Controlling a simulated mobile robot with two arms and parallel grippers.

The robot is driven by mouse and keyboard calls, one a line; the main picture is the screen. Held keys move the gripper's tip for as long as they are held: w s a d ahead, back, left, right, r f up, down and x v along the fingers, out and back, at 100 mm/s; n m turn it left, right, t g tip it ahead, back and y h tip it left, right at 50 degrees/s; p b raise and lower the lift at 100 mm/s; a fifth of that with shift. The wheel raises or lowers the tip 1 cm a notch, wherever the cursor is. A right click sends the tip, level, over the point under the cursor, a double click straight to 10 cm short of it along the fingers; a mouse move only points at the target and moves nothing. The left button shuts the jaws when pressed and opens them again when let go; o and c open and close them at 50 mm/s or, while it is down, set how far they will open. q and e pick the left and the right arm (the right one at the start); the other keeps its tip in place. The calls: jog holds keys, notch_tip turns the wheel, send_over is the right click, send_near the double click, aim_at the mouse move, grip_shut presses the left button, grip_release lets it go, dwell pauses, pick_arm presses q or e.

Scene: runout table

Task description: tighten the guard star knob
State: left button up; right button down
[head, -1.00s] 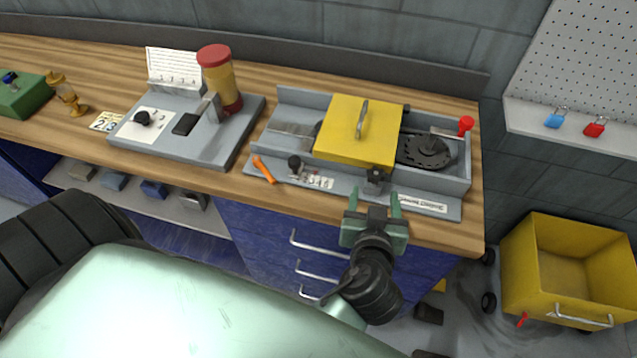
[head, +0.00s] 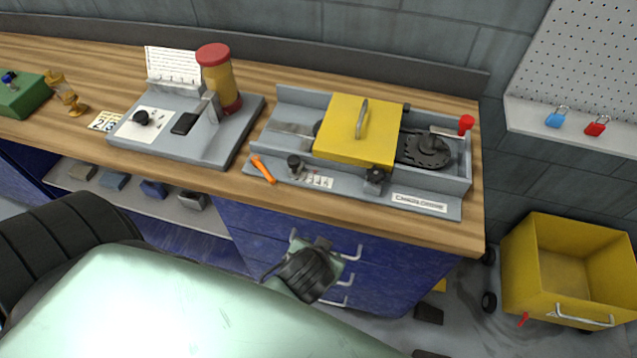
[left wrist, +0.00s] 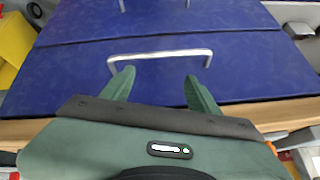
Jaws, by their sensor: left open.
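The black star knob (head: 375,176) sits at the front edge of the yellow guard (head: 350,130) on the grey machine. It is in full view in the head view, with nothing touching it. My left gripper (head: 318,246) is below and left of the knob, in front of the blue drawers and below the bench edge. In the left wrist view, its two green fingers (left wrist: 160,84) are apart with nothing between them, facing a blue drawer front with a silver handle (left wrist: 160,55). My right gripper is in neither view.
A smaller black knob (head: 294,162) and an orange tool (head: 263,169) are left of the guard. A toothed black disc (head: 427,148) and a red-tipped lever (head: 466,124) are on its right. Drawer handles (head: 345,250) stick out near my gripper. A yellow cart (head: 520,270) stands right.

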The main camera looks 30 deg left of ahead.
pick_arm(q)
notch_tip(320, 180, down, 13)
jog(key=s+d+m+g+h, duration=0.1)
jog(key=s+m, duration=0.1)
jog(key=shift+s+f+g+b, duration=0.2)
jog(key=shift+s+g+b, duration=0.1)
jog(key=shift+s+b, duration=0.1)
